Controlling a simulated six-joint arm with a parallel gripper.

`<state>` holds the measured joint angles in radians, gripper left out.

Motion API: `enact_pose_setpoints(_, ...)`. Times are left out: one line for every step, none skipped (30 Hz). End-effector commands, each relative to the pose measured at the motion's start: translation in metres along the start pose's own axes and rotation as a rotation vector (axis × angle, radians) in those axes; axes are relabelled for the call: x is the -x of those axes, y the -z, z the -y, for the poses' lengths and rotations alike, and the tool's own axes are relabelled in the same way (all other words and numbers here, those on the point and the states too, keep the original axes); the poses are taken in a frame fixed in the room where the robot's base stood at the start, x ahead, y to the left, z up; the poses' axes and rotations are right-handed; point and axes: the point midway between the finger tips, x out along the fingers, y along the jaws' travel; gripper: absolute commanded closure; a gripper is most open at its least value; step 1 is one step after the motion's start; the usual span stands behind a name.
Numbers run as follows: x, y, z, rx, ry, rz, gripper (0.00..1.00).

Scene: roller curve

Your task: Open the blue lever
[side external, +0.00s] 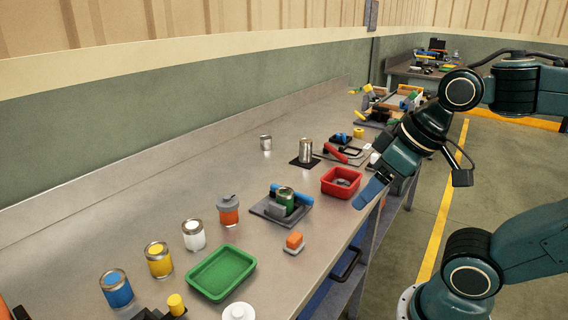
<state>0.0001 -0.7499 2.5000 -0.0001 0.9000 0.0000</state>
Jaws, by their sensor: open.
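The blue lever (299,198) is a blue bar on a fixture with a dark grey base plate (268,210), in the middle of the bench. It lies low and slanted beside a green can (286,196) on the fixture. Whether the lever is closed or open is too small to tell. My gripper (366,197) hangs over the front edge of the bench, right of the fixture and apart from it, pointing down and left. It is open, and nothing shows between its fingers.
A red tray (341,191) stands between the fixture and my arm. An orange-and-white block (294,241) and an orange jar (228,213) are near the fixture. A green tray (221,272) and paint cans (159,262) stand front left. A red-handled tool (335,153) lies behind.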

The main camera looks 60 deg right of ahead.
Motion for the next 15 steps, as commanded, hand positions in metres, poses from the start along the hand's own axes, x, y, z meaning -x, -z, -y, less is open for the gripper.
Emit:
enact_pose_setpoints(0.0, 0.0, 0.0, 0.0, 0.0, 0.0, 0.37)
enact_pose_setpoints(0.0, 0.0, 0.0, 0.0, 0.0, 0.0, 0.37)
enact_pose_setpoints(0.0, 0.0, 0.0, 0.0, 0.0, 0.0, 0.37)
enact_pose_setpoints(0.0, 0.0, 0.0, 0.0, 0.0, 0.0, 0.37)
enact_pose_setpoints(0.0, 0.0, 0.0, 0.0, 0.0, 0.0, 0.37)
enact_pose_setpoints(0.0, 0.0, 0.0, 0.0, 0.0, 0.0, 0.37)
enact_pose_setpoints(0.0, 0.0, 0.0, 0.0, 0.0, 0.0, 0.37)
enact_pose_setpoints(0.0, 0.0, 0.0, 0.0, 0.0, 0.0, 0.41)
enact_pose_setpoints(0.0, 0.0001, 0.0, 0.0, 0.0, 0.0, 0.49)
enact_pose_setpoints(0.0, 0.0003, -0.0001, 0.0, 0.0, 0.001, 0.55)
enact_pose_setpoints(0.0001, 0.0008, -0.0002, 0.0, -0.001, 0.001, 0.6)
enact_pose_setpoints(0.0001, 0.0018, -0.0005, 0.0, -0.001, 0.003, 0.6)
enact_pose_setpoints(0.0001, 0.0028, -0.0008, 0.0, -0.002, 0.005, 0.6)
enact_pose_setpoints(0.0001, 0.0042, -0.0012, 0.0, -0.003, 0.007, 0.6)
enact_pose_setpoints(0.0, 0.0065, -0.0019, 0.001, -0.005, 0.012, 0.6)
